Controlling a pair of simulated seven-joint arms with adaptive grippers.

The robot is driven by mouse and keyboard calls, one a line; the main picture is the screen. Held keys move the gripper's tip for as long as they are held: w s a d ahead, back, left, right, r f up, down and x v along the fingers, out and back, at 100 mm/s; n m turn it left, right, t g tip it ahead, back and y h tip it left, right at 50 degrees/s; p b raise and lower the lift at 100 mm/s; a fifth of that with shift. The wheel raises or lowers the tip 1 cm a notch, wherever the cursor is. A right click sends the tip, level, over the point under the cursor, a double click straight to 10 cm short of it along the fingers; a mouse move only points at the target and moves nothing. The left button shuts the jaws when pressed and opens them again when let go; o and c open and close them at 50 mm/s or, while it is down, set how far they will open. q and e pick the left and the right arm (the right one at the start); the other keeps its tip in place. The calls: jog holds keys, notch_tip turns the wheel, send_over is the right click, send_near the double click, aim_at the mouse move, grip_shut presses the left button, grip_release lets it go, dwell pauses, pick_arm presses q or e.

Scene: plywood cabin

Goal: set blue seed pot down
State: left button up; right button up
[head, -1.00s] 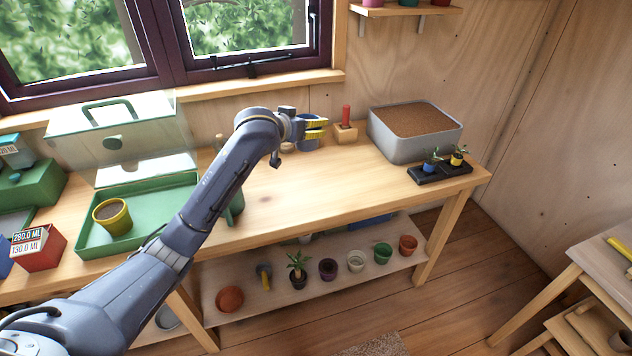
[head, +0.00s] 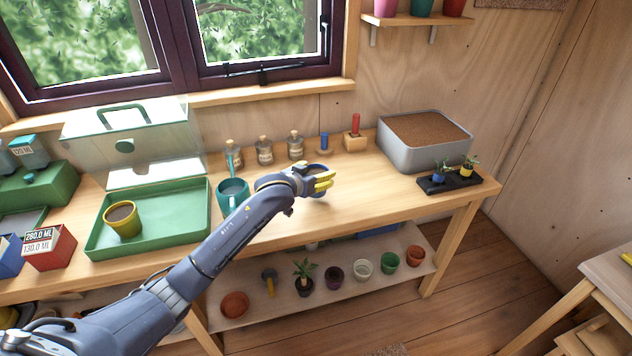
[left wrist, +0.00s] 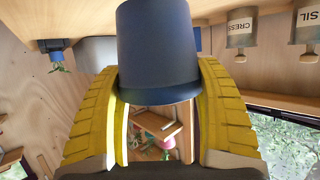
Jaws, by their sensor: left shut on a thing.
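The blue seed pot (left wrist: 155,50) is between the yellow fingers of my left gripper (left wrist: 158,105) in the left wrist view, with both fingers against its sides. In the head view my left gripper (head: 322,181) is over the middle of the workbench (head: 370,190), in front of the corked bottles. The pot is mostly hidden there behind the gripper; a bit of its rim (head: 317,167) shows. I cannot tell whether the pot touches the bench top. My right gripper is in neither view.
A teal mug (head: 231,196) stands close to my left arm. Several corked bottles (head: 264,151), a wooden block with a red-handled tool (head: 355,138) and a grey soil bin (head: 425,150) line the back. A black tray with seedlings (head: 452,183) sits at right. Bare bench lies right of the gripper.

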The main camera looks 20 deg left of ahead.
pick_arm(q)
jog(key=shift+f, duration=1.5)
jog(key=shift+f, duration=0.15)
jog(key=o, duration=1.5)
jog(key=shift+c, duration=0.2)
jog(key=shift+s+r, duration=0.1)
jog(key=shift+r, duration=0.1)
jog(key=v, duration=1.1)
jog(key=shift+s+r, duration=0.2)
jog(key=shift+s, duration=0.15)
